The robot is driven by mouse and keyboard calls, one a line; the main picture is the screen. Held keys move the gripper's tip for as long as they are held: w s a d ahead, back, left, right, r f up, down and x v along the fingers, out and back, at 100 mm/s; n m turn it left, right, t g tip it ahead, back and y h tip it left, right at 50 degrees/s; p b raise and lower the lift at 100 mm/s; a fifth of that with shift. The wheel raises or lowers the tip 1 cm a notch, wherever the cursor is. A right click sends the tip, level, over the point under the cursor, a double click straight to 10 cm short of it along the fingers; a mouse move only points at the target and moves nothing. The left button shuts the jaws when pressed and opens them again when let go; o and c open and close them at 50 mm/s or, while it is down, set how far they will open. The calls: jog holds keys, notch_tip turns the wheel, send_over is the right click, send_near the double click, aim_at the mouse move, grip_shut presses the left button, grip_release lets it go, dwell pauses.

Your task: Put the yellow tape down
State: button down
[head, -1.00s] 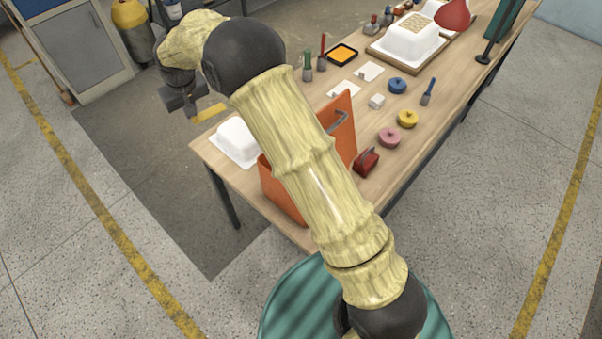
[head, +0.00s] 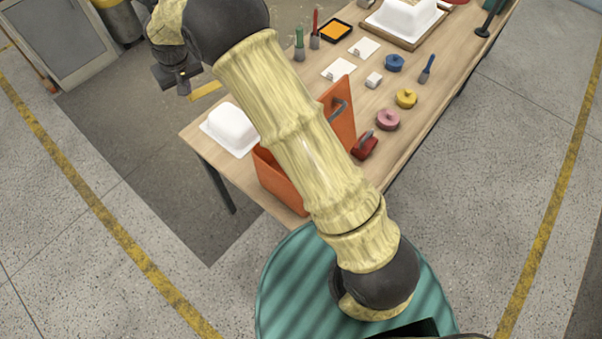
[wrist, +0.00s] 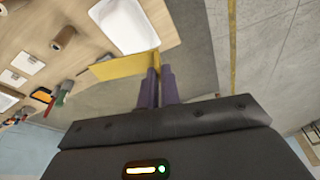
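The yellow tape (wrist: 120,66) shows as a flat yellow strip at my fingertips in the wrist view, and its right end is between or against the fingers. It also shows beside my gripper (head: 184,90) in the head view as a yellow strip (head: 206,91). My gripper (wrist: 158,72) is nearly closed on it, off the left end of the wooden table (head: 200,165). A round yellow roll (head: 406,98) lies on the table between a blue roll (head: 395,62) and a pink roll (head: 388,120).
A white tub shell (head: 231,128) stands at the near table corner. An orange box (head: 278,182) is partly hidden behind my arm. A red tool (head: 364,149), white cards (head: 338,69) and brushes (head: 427,70) are on the table. Bare wood shows along the right edge.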

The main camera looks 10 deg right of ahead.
jog(key=s+d+f+m+h+b, duration=0.1)
jog(key=s+d+f+m, duration=0.2)
jog(key=d+f+m, duration=0.45)
jog(key=s+d+f+m+h+b, duration=0.1)
jog(key=s+d+f+m+h, duration=0.2)
jog(key=d, duration=0.8)
jog(key=s+d+f+m+b, duration=0.1)
jog(key=s+d+f+m, duration=0.1)
jog(key=s+d, duration=0.1)
jog(key=s+d+f+m+g, duration=0.1)
jog(key=s+d+f+m, duration=0.1)
jog(key=s, duration=0.4)
jog(key=shift+d+f+m+b, duration=0.35)
jog(key=shift+d+f, duration=0.05)
jog(key=shift+f, duration=0.3)
jog(key=shift+w+f, duration=0.1)
notch_tip(320, 180, down, 6)
jog(key=shift+f, duration=0.1)
